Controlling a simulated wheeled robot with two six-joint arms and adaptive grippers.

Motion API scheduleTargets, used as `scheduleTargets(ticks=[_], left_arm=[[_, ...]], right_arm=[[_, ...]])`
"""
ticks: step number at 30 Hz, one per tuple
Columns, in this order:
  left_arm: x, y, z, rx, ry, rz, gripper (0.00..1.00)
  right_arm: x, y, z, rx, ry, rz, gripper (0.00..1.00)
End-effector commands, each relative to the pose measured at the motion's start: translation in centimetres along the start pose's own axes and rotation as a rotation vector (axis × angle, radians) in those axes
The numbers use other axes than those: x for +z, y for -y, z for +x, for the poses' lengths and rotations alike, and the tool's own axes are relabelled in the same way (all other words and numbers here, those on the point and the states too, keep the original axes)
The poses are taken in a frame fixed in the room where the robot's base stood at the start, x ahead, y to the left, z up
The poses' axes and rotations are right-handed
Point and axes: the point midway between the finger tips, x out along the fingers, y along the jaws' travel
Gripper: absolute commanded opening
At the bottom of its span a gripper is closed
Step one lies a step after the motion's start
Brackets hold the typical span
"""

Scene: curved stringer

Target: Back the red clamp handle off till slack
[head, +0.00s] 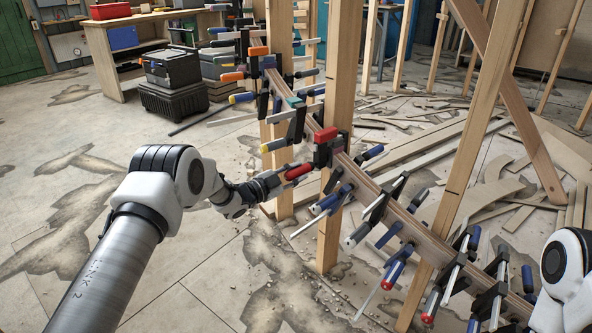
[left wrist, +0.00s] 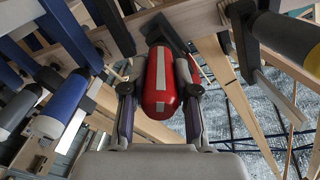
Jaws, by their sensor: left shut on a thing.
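The red clamp handle (head: 298,172) points toward my left arm, from a clamp with a red head (head: 326,141) on the curved wooden stringer (head: 408,217). My left gripper (head: 284,178) is shut on this handle. In the left wrist view the red handle (left wrist: 161,82), with a pale stripe along it, lies between the two fingers of my left gripper (left wrist: 160,100). The handle's far end runs up to the clamp's dark bar at the stringer. My right arm shows only at the lower right of the head view; its gripper is out of frame.
Wooden posts (head: 337,100) support the stringer. Wood scraps (head: 490,190) litter the floor behind. The floor at left is open.

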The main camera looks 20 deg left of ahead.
Motion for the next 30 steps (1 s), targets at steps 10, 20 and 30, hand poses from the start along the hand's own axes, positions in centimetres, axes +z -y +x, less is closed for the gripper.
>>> scheduleTargets(ticks=[10,20,30], left_arm=[[0.0,0.0,0.0,0.000,0.001,-0.302,0.00],[0.0,0.0,0.0,-0.001,0.001,-0.470,0.00],[0.0,0.0,0.0,-0.001,0.001,-0.512,0.00]], right_arm=[[0.0,0.0,-1.1,0.000,0.000,0.000,0.40],[0.0,0.0,-1.5,0.000,0.000,0.000,0.40],[0.0,0.0,-1.5,0.000,0.000,0.000,0.40]])
